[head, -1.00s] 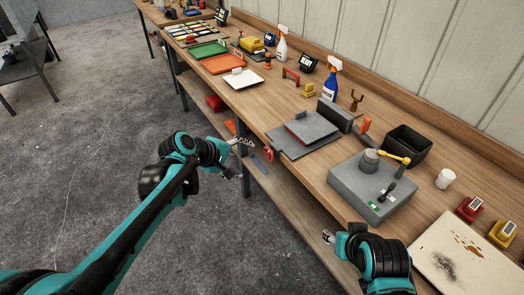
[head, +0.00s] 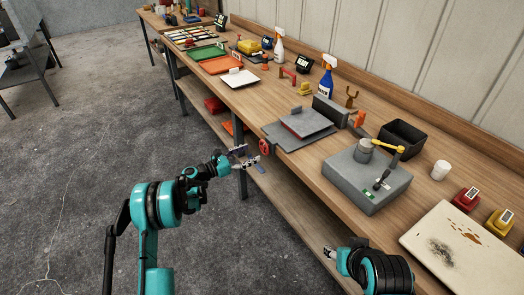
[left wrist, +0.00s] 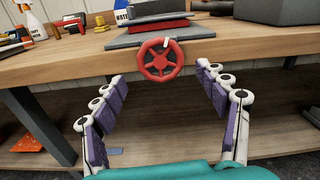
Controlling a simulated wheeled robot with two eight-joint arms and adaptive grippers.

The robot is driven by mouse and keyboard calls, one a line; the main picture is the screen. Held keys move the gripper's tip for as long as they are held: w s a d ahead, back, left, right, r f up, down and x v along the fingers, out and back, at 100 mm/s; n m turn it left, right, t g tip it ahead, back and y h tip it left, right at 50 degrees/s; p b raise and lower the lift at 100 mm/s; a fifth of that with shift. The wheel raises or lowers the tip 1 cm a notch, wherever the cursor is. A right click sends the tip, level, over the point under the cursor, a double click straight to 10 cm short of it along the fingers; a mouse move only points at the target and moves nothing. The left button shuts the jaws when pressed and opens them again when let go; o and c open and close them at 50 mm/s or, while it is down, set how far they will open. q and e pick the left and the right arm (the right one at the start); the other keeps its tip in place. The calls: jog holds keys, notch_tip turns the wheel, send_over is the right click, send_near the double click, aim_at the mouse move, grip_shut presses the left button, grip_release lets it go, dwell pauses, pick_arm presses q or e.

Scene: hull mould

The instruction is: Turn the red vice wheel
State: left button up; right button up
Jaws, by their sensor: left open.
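The red vice wheel (head: 264,147) is on the front edge of the bench, below the grey vice (head: 300,130). In the left wrist view the wheel (left wrist: 160,59) faces me, with spokes and a pale handle knob at its upper right. My left gripper (head: 243,158) is in front of the bench edge, a little left of the wheel and apart from it. In the left wrist view its fingers (left wrist: 160,105) are spread wide and empty, with the wheel ahead between and beyond the tips. My right gripper (head: 329,252) is low by the bench's front edge; its fingers are too small to judge.
A grey block (head: 368,178) with a yellow-handled lever stands right of the vice. A black bin (head: 403,140), a spray bottle (head: 326,82) and a white tray (head: 240,78) are on the bench (head: 275,108). A lower shelf (head: 290,195) runs beneath. The floor in front is clear.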

aim_at(263, 148)
pick_arm(q)
jog(key=b+x, duration=0.1)
jog(key=x, duration=0.4)
jog(key=shift+w+d+b, duration=0.1)
jog(key=shift+d+b, duration=0.1)
jog(key=shift+b, duration=0.1)
jog(key=shift+w+d, duration=0.3)
jog(key=shift+d, duration=0.05)
jog(key=c, duration=0.9)
